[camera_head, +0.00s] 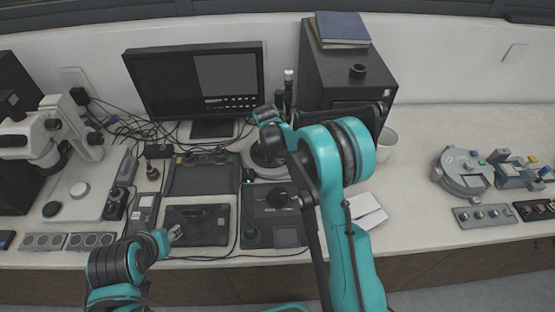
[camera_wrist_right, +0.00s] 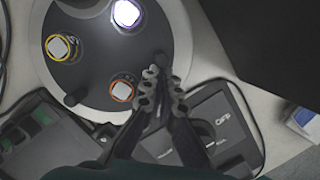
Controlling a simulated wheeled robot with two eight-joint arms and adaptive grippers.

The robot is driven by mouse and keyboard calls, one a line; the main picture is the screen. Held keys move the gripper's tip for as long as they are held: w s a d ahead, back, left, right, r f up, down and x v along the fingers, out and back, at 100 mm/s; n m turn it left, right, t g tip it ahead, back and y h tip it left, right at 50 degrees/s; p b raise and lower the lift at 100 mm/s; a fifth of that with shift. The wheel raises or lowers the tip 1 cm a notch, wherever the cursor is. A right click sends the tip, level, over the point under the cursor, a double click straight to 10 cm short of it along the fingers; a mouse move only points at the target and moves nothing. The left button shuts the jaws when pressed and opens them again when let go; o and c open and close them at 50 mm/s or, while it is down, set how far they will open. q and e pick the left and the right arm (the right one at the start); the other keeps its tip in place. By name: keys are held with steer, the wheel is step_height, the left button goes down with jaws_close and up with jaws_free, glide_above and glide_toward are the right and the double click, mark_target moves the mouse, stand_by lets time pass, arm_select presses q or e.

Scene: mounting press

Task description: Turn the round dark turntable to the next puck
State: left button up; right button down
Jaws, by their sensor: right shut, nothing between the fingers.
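The round dark turntable (camera_wrist_right: 95,65) sits in a pale round housing and fills the upper left of the right wrist view. It carries a yellow-ringed puck (camera_wrist_right: 61,47), an orange-ringed puck (camera_wrist_right: 123,90) and a brightly lit puck (camera_wrist_right: 127,13). A dark peg (camera_wrist_right: 75,98) stands near its rim. In the head view the turntable (camera_head: 266,153) is partly hidden by my right arm. My right gripper (camera_wrist_right: 163,87) is shut and empty over the turntable's edge, close to another dark peg (camera_wrist_right: 160,59); contact is unclear. My left gripper (camera_head: 174,233) is low at the front left, too small to read.
A monitor (camera_head: 197,82) and a dark cabinet (camera_head: 345,75) stand behind. Flat black devices (camera_head: 197,225) and cables crowd the bench left of the turntable. A mug (camera_head: 387,143) is to its right. A microscope (camera_head: 50,135) is far left. The bench right of centre has free room.

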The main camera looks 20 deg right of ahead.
steer(key=shift+w+d, duration=0.25)
steer(key=shift+d, duration=0.3)
steer(key=shift+w+d, duration=0.25)
steer(key=shift+d, duration=0.25)
steer(key=shift+w+d+b, duration=0.2)
steer(key=shift+d+b, duration=0.05)
steer(key=shift+b, duration=0.1)
